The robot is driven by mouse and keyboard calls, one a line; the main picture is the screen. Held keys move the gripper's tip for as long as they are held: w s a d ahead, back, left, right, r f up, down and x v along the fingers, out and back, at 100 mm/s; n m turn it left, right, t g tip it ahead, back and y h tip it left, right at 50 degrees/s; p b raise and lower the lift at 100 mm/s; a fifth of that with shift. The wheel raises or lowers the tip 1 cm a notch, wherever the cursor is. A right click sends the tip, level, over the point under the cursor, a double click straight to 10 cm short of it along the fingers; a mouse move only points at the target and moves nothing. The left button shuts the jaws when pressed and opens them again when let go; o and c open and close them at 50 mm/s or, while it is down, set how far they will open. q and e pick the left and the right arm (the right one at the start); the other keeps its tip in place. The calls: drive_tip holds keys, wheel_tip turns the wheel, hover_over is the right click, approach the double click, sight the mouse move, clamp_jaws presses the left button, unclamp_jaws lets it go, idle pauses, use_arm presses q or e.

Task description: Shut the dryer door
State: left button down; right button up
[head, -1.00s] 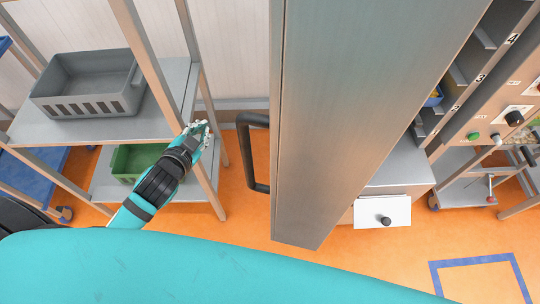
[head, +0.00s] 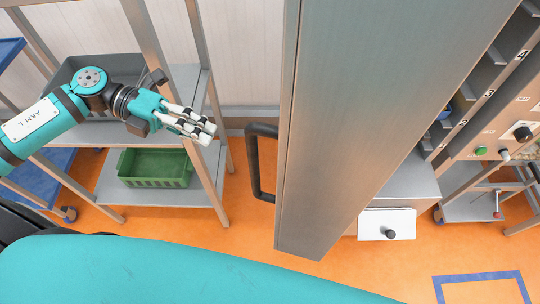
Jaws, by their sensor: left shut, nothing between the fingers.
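The dryer door (head: 350,120) is a tall grey metal panel in the middle of the head view. It stands open, sticking out towards me. A black bar handle (head: 255,165) is on its left face. My left gripper (head: 208,131) is shut and empty, to the left of the handle and apart from it, in front of the metal shelf. My right gripper is not in view. The dryer opening behind the door is hidden.
A metal shelf rack (head: 160,198) on the left holds a grey bin (head: 75,72) and a green basket (head: 150,168). Right of the door are a white drawer front (head: 372,224) with a black knob and a control panel (head: 505,118). Orange floor (head: 240,255) is clear below the handle.

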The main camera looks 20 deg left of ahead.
use_arm(q)
drive_tip(key=r+p+x, duration=0.1)
drive_tip(key=p+x, duration=0.3)
drive_tip(key=x, duration=0.9)
drive_tip(key=shift+d, duration=0.55)
drive_tip(key=shift+s+f, duration=0.1)
